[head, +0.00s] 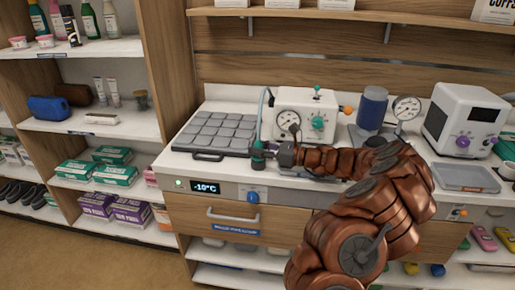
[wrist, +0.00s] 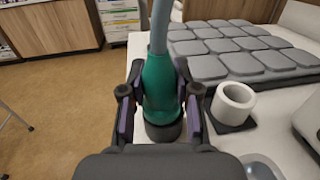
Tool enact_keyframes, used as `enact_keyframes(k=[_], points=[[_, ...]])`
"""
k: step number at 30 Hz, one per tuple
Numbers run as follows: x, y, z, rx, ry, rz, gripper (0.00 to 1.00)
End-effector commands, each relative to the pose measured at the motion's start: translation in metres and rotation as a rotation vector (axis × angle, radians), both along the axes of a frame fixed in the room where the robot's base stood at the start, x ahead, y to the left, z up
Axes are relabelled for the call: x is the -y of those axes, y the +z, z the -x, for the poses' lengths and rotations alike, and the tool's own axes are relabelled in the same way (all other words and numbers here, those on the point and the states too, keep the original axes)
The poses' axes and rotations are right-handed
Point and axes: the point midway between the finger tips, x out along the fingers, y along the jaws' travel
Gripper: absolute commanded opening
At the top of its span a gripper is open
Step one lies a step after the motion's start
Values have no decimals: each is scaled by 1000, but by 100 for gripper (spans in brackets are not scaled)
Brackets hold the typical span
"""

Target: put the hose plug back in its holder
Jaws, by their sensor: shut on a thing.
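The hose plug (wrist: 158,88) is green with a dark lower rim, and a grey hose runs up from its top. My gripper (wrist: 160,112) is shut on it, one finger on each side, and the plug looks upright. In the head view the plug (head: 257,155) shows at the counter's front edge, with my gripper (head: 270,151) on its right side. A white, thick-walled open cup on a dark square base, which looks like the holder (wrist: 234,103), stands to the right of the plug in the wrist view, apart from it and empty. I cannot make the holder out in the head view.
A grey padded mat (head: 215,132) lies on the counter behind the plug. A white gauge unit (head: 305,115), a blue cylinder (head: 372,105) and a white machine (head: 463,120) stand further right. The counter front has a -10°C display (head: 205,188) and a blue knob (head: 252,196).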

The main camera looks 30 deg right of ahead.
Motion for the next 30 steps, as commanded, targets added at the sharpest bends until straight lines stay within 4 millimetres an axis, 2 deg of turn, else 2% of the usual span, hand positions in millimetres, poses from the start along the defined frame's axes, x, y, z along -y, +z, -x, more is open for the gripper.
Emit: enact_keyframes(k=[1,4,5,13,23,26,30], points=[[-2,-14,1,-17,5,-9,0],[-3,-16,1,-18,6,-9,0],[-3,-16,1,-18,6,-9,33],[-3,-15,1,-16,5,-8,60],[-2,-10,1,-12,4,-5,60],[-2,-1,1,-10,3,-4,60],[-1,20,1,-7,2,-3,60]])
